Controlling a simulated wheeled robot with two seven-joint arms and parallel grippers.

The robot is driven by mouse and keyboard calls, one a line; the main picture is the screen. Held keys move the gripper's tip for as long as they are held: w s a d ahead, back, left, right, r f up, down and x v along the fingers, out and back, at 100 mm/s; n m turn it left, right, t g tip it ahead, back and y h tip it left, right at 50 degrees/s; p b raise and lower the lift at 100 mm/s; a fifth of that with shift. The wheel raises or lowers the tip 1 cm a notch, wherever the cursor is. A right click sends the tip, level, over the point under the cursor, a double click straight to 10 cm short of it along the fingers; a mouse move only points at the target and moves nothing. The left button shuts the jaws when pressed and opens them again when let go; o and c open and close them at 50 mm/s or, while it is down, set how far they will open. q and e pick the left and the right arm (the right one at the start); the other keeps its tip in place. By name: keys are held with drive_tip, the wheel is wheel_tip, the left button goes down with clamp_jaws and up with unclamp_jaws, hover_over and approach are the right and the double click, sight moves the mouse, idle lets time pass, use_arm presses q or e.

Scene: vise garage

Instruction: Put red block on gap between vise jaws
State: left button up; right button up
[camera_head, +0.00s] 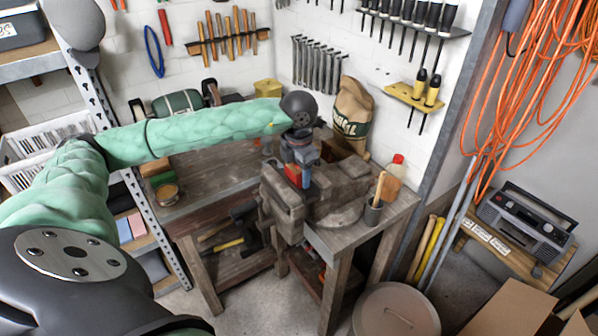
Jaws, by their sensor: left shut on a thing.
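The vise (284,206) is a heavy grey-brown block tool on the corner of the wooden workbench. My left arm, in a green sleeve, reaches in from the left, and my left gripper (300,168) points down over the vise. It is shut on the red block (293,175), which shows as a small red patch at the jaws. The block is at the gap between the vise jaws; I cannot tell whether it touches them. The gripper hides most of the block and part of the gap. My right gripper is not in view.
A paper sack (352,115) stands on the bench behind the vise. A dark cup (373,213) with a wooden-handled tool and a red-capped bottle (396,170) stand at its right. A round lidded bin (396,312) is on the floor in front. The bench's left part is mostly clear.

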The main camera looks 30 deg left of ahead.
use_arm(q)
drive_tip(key=shift+f, duration=0.1)
drive_tip(key=o, duration=1)
drive_tip(key=shift+c, duration=0.2)
drive_tip(key=shift+r, duration=0.2)
